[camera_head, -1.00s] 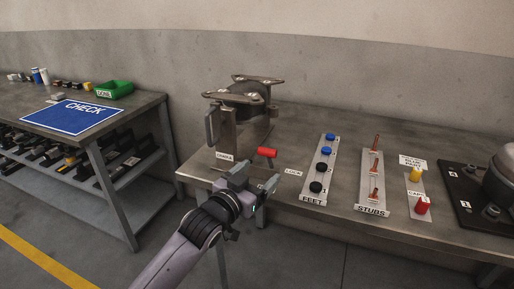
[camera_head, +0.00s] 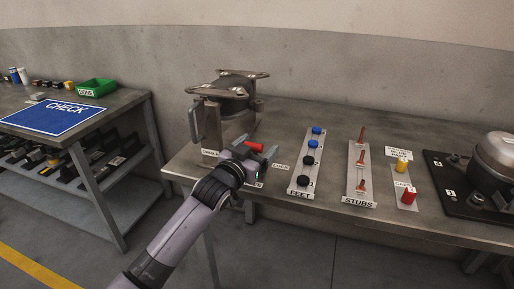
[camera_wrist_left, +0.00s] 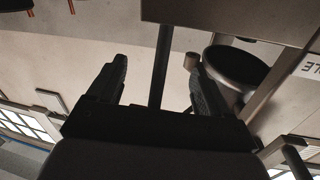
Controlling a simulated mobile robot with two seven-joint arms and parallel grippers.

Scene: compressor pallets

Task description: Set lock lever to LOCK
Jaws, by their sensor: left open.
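The red lock lever handle (camera_head: 254,147) is at the front of the metal fixture (camera_head: 213,125) on the bench. It lies between the LOCK label (camera_head: 281,167) to its right and another label (camera_head: 210,153) to its left, which is partly hidden. My left gripper (camera_head: 262,152) is open at the red handle, with a finger on either side of it in the picture; I cannot tell whether they touch. In the left wrist view the open fingers (camera_wrist_left: 158,82) show with a dark bar (camera_wrist_left: 160,65) between them. My right gripper is not in view.
A compressor part with a flanged top (camera_head: 238,88) sits in the fixture. To the right stand the FEET strip (camera_head: 300,194), the STUBS strip (camera_head: 359,202), the caps strip and a dark compressor pallet (camera_head: 447,198). A side table with a blue CHECK mat (camera_head: 50,118) and green bin (camera_head: 97,86) is at left.

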